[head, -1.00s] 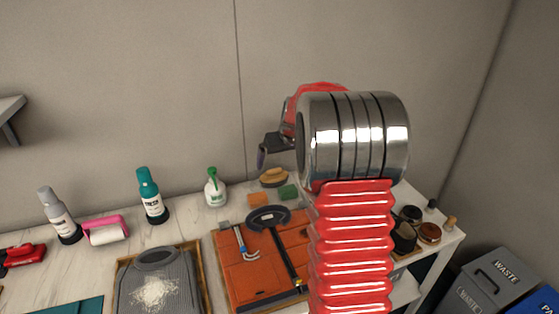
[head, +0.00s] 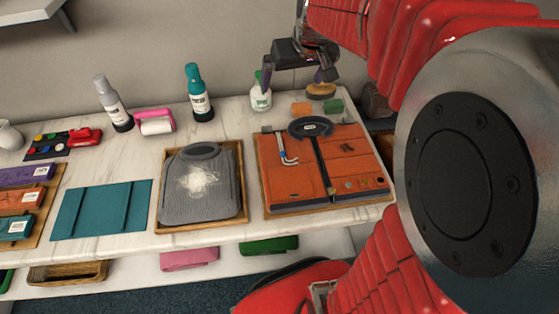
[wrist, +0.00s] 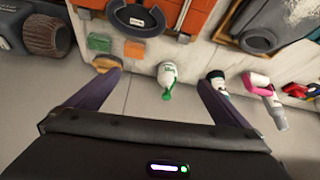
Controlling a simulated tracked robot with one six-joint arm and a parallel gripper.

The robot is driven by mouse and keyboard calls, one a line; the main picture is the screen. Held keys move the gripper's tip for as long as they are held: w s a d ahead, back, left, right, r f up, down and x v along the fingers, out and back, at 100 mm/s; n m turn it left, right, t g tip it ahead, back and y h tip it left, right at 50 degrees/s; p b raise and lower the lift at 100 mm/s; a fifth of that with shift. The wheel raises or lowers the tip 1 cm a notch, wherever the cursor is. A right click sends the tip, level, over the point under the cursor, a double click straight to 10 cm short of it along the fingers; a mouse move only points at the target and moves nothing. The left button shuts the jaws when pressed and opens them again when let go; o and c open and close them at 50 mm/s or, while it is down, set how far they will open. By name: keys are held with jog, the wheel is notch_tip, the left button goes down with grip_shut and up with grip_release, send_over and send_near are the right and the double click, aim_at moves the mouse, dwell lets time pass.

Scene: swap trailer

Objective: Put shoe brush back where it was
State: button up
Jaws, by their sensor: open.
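The shoe brush (head: 321,91), with a tan wooden body, lies at the back of the white table near the wall, behind an orange block and a green block. In the wrist view part of the brush (wrist: 105,63) shows beside the tip of the left finger. My gripper (head: 293,77) is open and empty, above the table's back edge. In the head view one finger overlaps the brush and the other is left of it, near the white spray bottle (head: 260,93). I cannot tell whether the finger touches the brush.
Bottles and a pink roller (head: 155,121) stand along the back. The wall is close behind the gripper.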

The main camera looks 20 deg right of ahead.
jog(key=s+a+f, duration=0.1)
jog(key=s+a, duration=0.5)
jog(key=s, duration=0.4)
jog(key=s+a+f+n, duration=0.1)
jog(key=s+a, duration=0.6)
jog(key=s, duration=0.4)
jog(key=shift+s+n+y, duration=0.2)
jog(key=shift+n+y, duration=0.1)
jog(key=shift+c, duration=0.4)
